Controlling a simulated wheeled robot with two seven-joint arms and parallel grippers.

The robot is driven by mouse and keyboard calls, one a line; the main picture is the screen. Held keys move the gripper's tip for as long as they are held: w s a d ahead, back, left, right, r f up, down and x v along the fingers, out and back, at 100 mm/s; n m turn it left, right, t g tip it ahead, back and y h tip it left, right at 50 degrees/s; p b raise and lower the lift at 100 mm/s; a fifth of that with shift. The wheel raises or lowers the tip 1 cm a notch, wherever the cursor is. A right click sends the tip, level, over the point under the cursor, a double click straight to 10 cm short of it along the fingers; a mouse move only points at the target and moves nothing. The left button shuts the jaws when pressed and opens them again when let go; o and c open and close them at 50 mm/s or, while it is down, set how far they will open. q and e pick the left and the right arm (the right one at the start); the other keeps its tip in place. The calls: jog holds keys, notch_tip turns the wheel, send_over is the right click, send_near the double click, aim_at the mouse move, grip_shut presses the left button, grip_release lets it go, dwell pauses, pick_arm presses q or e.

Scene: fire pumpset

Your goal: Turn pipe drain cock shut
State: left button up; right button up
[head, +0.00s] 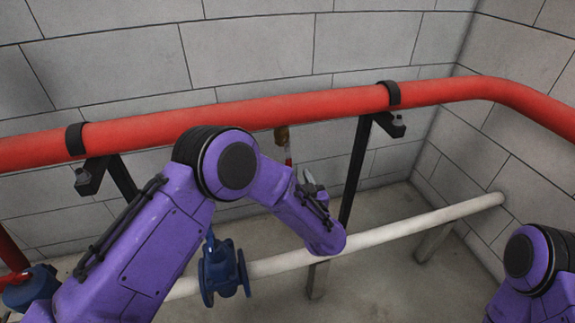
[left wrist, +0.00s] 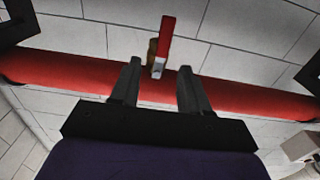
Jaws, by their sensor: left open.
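The drain cock (head: 282,134) is a small brass fitting under the red pipe (head: 240,113) in the head view. Its red lever (head: 289,160) hangs down, partly hidden by my left arm. In the left wrist view the red lever (left wrist: 167,38) points up the picture, with the brass body (left wrist: 151,52) beside it and a pale metal part at its base. My left gripper (head: 309,178) is below the cock, its fingers partly hidden by the wrist. In the left wrist view the gripper (left wrist: 159,67) is open, with the lever's base between and just beyond the fingertips. I cannot tell any contact.
Black brackets (head: 358,165) hold the red pipe along the grey block wall (head: 250,48). A white pipe (head: 420,222) runs low across the floor, with a blue valve (head: 220,272) on the left. My right arm shows at the lower right. Open floor (head: 385,280) lies between.

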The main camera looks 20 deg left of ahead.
aim_at(289, 163)
pick_arm(q)
jog(key=x, duration=1)
jog(key=shift+s+a, duration=0.15)
jog(key=shift+a, duration=0.05)
grip_shut()
